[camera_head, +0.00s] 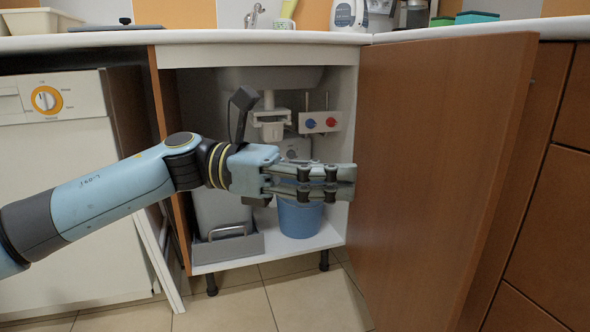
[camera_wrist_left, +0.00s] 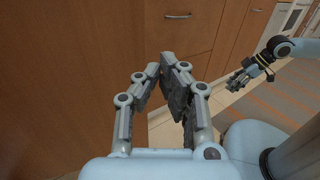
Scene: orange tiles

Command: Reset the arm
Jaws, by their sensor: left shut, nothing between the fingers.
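My left arm reaches in from the left in the head view. Its gripper (camera_head: 345,181) is shut and empty, pointing right in front of the open sink cabinet. In that view its fingertips lie close to the inner face of the open wooden door (camera_head: 440,170); I cannot tell the exact gap. The left wrist view shows the same fingers (camera_wrist_left: 172,72) closed together at the tips. My right gripper (camera_wrist_left: 238,82) shows small at the right of the left wrist view, over the floor; its fingers are too small to read.
Inside the cabinet are a blue bucket (camera_head: 300,218), a grey bin (camera_head: 222,212) and a box with red and blue knobs (camera_head: 320,122). A white appliance (camera_head: 60,190) stands left. The countertop (camera_head: 300,37) runs above. Tiled floor (camera_head: 315,300) is clear below.

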